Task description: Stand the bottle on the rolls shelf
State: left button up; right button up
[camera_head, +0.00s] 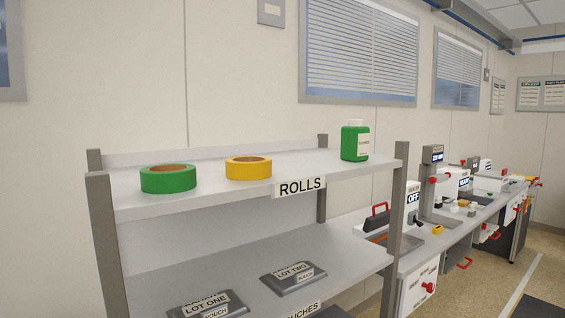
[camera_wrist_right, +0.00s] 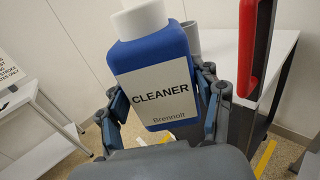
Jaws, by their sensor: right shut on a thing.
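A blue bottle (camera_wrist_right: 158,52) with a white cap and a label reading CLEANER fills the middle of the right wrist view. My right gripper (camera_wrist_right: 164,104) is shut on it, one finger on each side, and the bottle looks slightly tilted in that view. The rolls shelf (camera_head: 220,187) is the upper board of the grey rack in the head view, with a ROLLS sign on its front edge. A green bottle (camera_head: 350,143) with a white cap stands upright at its right end. Neither gripper shows in the head view.
A green roll (camera_head: 168,179) and a yellow roll (camera_head: 249,168) lie on the rolls shelf; bare board shows between the yellow roll and the green bottle. A red handle (camera_wrist_right: 250,45) and a white table (camera_wrist_right: 270,65) are near the held bottle.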

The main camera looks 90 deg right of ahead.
aim_at(315, 167)
jog(key=k+l, duration=0.6)
jog(key=k, duration=0.15)
jog(key=k+l, duration=0.6)
jog(key=k, duration=0.1)
